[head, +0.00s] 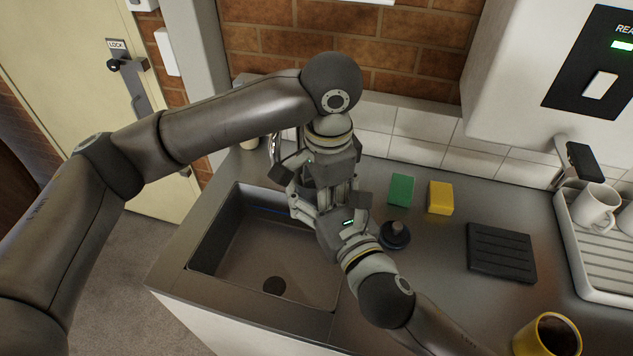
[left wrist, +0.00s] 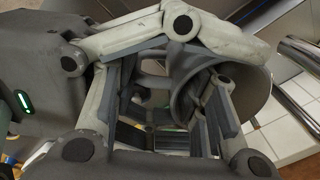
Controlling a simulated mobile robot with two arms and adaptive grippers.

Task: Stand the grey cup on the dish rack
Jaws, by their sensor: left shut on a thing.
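My left gripper (head: 318,182) is over the back of the sink, and my right gripper (head: 325,195) meets it there from the lower right. The two sets of fingers overlap closely. A grey cup (left wrist: 256,102) shows among the fingers in the left wrist view, its round open mouth toward the right. My left gripper is shut on it. The right gripper's fingers are close around the same spot, but I cannot tell whether they grip the cup. In the head view the cup is hidden by the grippers. The white dish rack (head: 572,240) stands at the right.
White mugs (head: 594,208) stand in the rack. On the counter are a green sponge (head: 401,190), a yellow sponge (head: 440,198), a black plunger-like item (head: 394,236), a ridged dark mat (head: 500,252) and a yellow mug (head: 530,343) of dark liquid. The sink (head: 240,262) looks empty.

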